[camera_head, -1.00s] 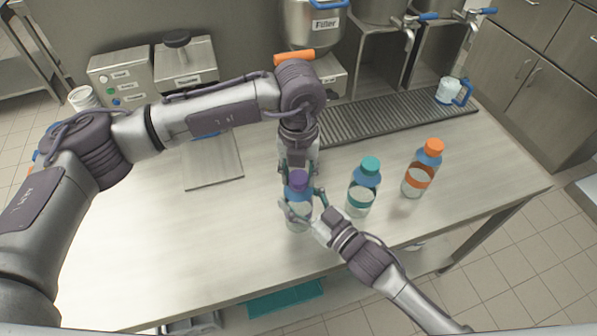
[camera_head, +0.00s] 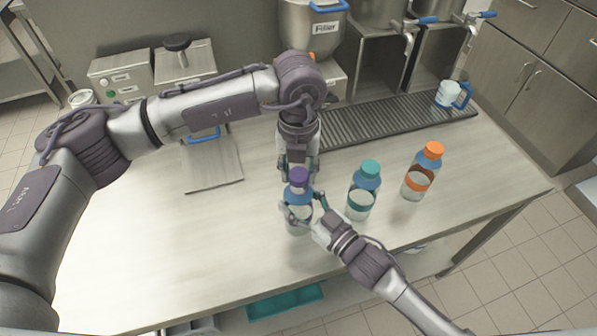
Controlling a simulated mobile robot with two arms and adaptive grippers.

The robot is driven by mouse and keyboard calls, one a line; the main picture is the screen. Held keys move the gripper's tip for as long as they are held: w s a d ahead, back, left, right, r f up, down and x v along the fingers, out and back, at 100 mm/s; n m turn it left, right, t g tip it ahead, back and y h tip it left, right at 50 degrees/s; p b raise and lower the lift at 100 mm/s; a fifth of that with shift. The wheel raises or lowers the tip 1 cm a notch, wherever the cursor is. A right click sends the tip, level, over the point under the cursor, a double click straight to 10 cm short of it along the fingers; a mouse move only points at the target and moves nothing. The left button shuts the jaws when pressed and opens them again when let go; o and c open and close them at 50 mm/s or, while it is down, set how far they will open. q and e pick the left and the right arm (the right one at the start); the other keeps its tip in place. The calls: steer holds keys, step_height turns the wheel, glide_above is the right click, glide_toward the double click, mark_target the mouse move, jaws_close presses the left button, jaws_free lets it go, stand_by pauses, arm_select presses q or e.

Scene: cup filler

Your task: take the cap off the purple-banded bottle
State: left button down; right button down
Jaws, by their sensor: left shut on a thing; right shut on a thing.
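The purple-capped bottle (camera_head: 297,224) stands upright near the front middle of the table. Its purple cap (camera_head: 298,176) sits at the top, above a blue shoulder. My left gripper (camera_head: 298,180) reaches down from behind and is shut at the cap; its fingers partly hide behind it. My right gripper (camera_head: 298,212) comes from the lower right and is shut around the bottle's body, hiding its band. I cannot tell whether the cap is apart from the bottle's neck.
A teal-capped bottle (camera_head: 361,190) stands close to the right of my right gripper. An orange-capped bottle (camera_head: 422,172) stands farther right. A drip grate (camera_head: 390,122) with a mug (camera_head: 446,94) runs along the back. The table's left front is clear.

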mark_target(298, 174)
arm_select(q)
steer(key=shift+r, duration=0.2)
steer(key=shift+r, duration=1.9)
arm_select(e)
steer(key=shift+c, duration=0.3)
jaws_free()
